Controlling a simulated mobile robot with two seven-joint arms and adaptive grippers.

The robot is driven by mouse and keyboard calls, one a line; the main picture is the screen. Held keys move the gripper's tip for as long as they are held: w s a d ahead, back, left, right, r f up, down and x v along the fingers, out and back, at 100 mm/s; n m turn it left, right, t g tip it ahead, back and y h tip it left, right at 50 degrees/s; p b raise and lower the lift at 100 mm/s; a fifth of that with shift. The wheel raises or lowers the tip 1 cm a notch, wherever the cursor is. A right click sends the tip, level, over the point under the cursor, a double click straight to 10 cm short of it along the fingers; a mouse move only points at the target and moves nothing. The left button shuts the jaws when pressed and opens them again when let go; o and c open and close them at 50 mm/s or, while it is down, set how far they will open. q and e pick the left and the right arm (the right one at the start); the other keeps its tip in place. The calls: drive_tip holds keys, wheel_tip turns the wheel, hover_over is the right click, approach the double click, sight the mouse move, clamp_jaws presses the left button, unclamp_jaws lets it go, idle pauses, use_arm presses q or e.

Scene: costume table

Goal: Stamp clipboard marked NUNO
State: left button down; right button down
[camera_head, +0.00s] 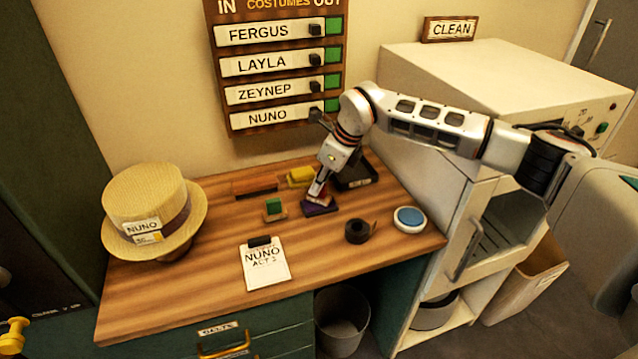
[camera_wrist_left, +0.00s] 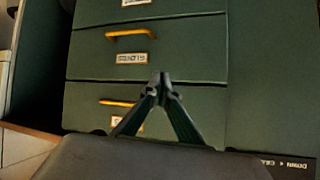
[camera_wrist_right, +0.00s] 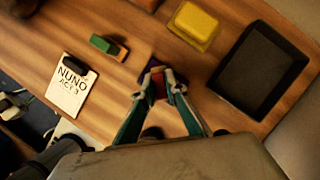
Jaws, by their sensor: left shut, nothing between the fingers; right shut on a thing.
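The clipboard (camera_head: 266,275) lies on the front of the desk, its paper reading NUNO, with a dark clip at its top. It also shows in the right wrist view (camera_wrist_right: 68,92). My right gripper (camera_wrist_right: 160,82) is shut on a red stamp (camera_wrist_right: 158,89), directly over a dark purple pad (camera_head: 320,210). I cannot tell whether the stamp touches the pad. A green stamp (camera_head: 274,208) stands on the desk between pad and clipboard. My left gripper (camera_wrist_left: 160,82) is shut and empty, in front of the green drawers (camera_wrist_left: 150,60).
A straw hat (camera_head: 146,205) tagged NUNO sits at the desk's left. Black tape (camera_head: 357,231) and a round blue-and-white tin (camera_head: 409,219) lie right of the pad. A yellow block (camera_head: 301,176) and a black tray (camera_head: 356,177) are behind. Bare wood surrounds the clipboard.

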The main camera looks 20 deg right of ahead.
drive_tip(key=shift+f, duration=0.3)
idle(0.5)
drive_tip(key=shift+f, duration=0.15)
idle(0.8)
drive_tip(key=shift+r+p, duration=0.85)
drive_tip(key=shift+r, duration=0.45)
drive_tip(key=shift+r+p, duration=0.75)
drive_tip(key=shift+r, duration=0.4)
drive_tip(key=shift+r+p, duration=0.45)
drive_tip(key=shift+r, duration=0.7)
